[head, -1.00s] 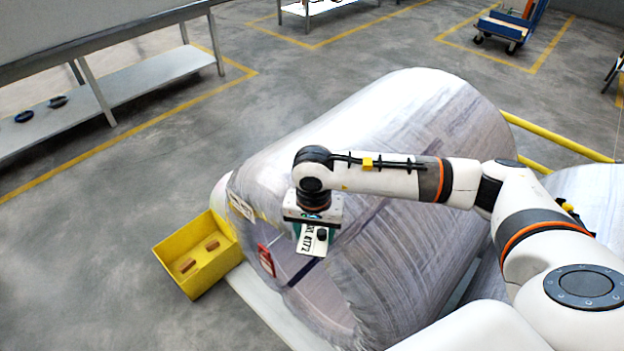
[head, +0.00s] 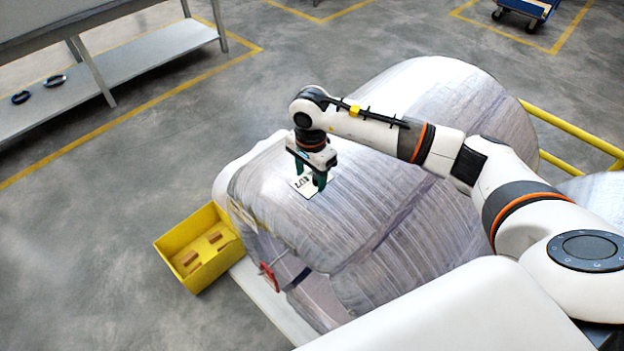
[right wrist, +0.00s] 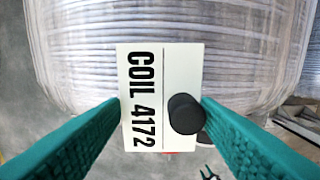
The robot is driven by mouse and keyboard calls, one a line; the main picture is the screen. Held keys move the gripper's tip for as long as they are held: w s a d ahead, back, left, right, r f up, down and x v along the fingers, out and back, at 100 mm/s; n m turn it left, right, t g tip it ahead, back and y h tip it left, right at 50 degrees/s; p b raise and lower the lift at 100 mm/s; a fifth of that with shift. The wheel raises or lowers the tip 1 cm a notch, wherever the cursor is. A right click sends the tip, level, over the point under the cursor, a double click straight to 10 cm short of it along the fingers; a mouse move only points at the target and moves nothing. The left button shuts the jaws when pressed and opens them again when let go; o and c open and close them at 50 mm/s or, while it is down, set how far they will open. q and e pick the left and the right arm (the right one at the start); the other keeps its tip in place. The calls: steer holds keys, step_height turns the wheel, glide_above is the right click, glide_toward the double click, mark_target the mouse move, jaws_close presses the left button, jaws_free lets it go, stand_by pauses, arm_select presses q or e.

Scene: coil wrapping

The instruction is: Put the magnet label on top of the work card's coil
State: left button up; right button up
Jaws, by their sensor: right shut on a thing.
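The magnet label (head: 305,187) is a white plate printed "COIL 4172" with a round black knob; it shows large in the right wrist view (right wrist: 140,98). My right gripper (head: 313,184) has green fingers and is shut on the label. The fingers stand on either side of it in the right wrist view (right wrist: 160,105). The coil's wrap also fills the top of the right wrist view (right wrist: 230,25).
A yellow bin (head: 190,272) with brown blocks stands left of the coil. A red item (head: 268,278) is at the coil's open end. A second wrapped coil (head: 600,195) and yellow rails (head: 570,128) lie right. A grey bench (head: 150,75) stands back left. Floor between is clear.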

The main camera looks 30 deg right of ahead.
mark_target(311, 179)
steer(key=shift+w+d+f, duration=0.1)
steer(key=shift+w+f, duration=0.05)
steer(key=shift+f, duration=0.35)
steer(key=shift+w+d+f, duration=0.1)
steer(key=shift+f, duration=0.35)
step_height(311, 179, down, 3)
steer(key=shift+w+r+p, duration=0.1)
steer(key=shift+r+p, duration=0.05)
steer(key=shift+p, duration=0.45)
steer(key=o, duration=1)
arm_select(q)
steer(key=shift+w+d+r, duration=0.25)
steer(key=shift+w+r, duration=0.05)
steer(key=shift+w, duration=0.25)
steer(key=shift+w+d+r, duration=0.25)
steer(key=shift+w+r, duration=0.05)
steer(key=shift+w, duration=0.2)
